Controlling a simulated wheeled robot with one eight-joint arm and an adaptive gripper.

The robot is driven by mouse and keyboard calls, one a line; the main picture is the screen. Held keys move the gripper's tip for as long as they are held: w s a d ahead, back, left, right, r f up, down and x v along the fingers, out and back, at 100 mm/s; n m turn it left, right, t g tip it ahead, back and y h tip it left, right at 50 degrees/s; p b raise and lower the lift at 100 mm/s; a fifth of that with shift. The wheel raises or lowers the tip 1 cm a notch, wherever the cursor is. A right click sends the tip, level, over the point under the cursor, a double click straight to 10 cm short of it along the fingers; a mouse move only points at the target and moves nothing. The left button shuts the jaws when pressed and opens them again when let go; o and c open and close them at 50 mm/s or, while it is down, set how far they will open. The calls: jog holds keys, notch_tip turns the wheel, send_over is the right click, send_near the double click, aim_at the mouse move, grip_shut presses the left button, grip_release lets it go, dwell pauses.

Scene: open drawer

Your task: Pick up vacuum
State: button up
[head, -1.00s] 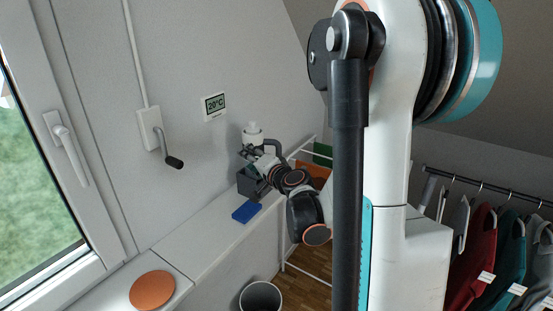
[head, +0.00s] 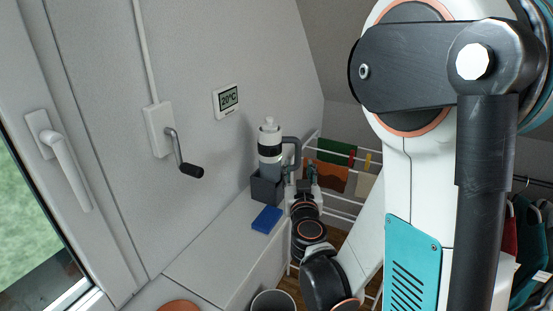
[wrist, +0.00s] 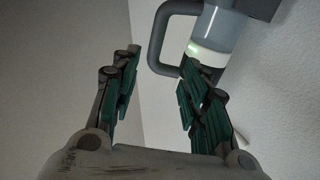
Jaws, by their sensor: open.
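The vacuum (head: 270,150) is a white and grey handheld with a dark band and a looped grey handle (head: 294,142) on its right side. It stands upright in a dark grey holder (head: 266,188) on the white ledge. My gripper (head: 302,172) is just right of the holder and below the handle. In the wrist view my gripper (wrist: 160,75) has its green-padded fingers spread with nothing between them. The vacuum's handle (wrist: 155,45) and pale body (wrist: 215,35) show beyond the fingertips, the handle near the right finger. I cannot tell whether they touch.
A blue sponge-like block (head: 266,220) lies on the ledge (head: 215,262) in front of the holder. A wall crank (head: 183,165) juts out to the left. A drying rack (head: 335,185) with cloths stands behind my gripper. A bin (head: 273,303) is below.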

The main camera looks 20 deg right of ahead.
aim_at(299, 154)
jog(key=x, duration=0.6)
jog(key=shift+w, duration=0.2)
jog(key=x, duration=0.2)
jog(key=b+x, duration=0.1)
jog(key=x, duration=0.1)
jog(key=shift+w+d+f, duration=0.1)
jog(key=shift+d+f, duration=0.15)
jog(key=shift+d, duration=0.3)
jog(key=shift+w+d+r, duration=0.1)
jog(key=shift+w+d, duration=0.05)
jog(key=shift+w, duration=0.25)
grip_shut()
